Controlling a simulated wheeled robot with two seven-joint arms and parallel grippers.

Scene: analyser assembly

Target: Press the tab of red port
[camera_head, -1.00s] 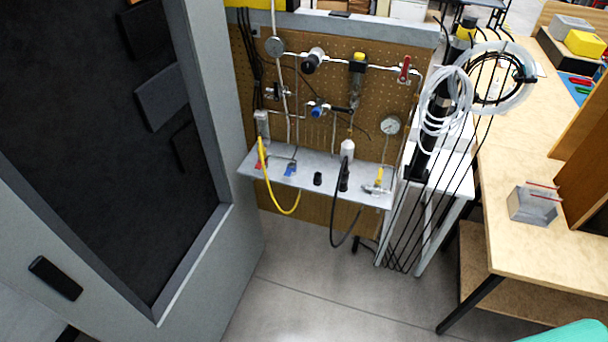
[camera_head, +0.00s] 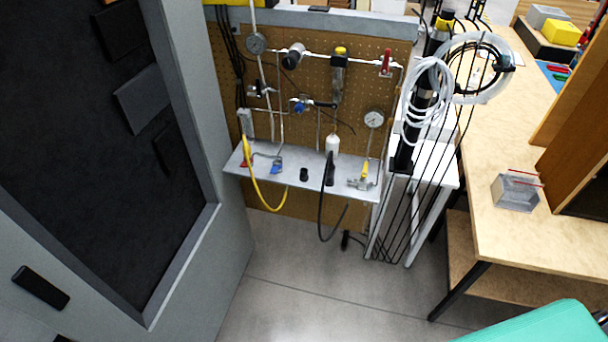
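A small red port (camera_head: 245,162) shows at the left end of the grey metal shelf (camera_head: 330,177), partly behind the yellow hose (camera_head: 254,185). Its tab is too small to make out. A blue port (camera_head: 277,166) sits to its right on the same shelf, then a short black piece (camera_head: 304,174) and a yellow-handled fitting (camera_head: 364,171) near the right end. Neither of my grippers is in view.
A pegboard (camera_head: 318,120) with gauges and pipes rises behind the shelf. A large grey cabinet (camera_head: 205,240) stands at left. A white stand with hoses (camera_head: 432,180) and a wooden table (camera_head: 515,235) stand at right. The floor (camera_head: 300,280) in front is clear.

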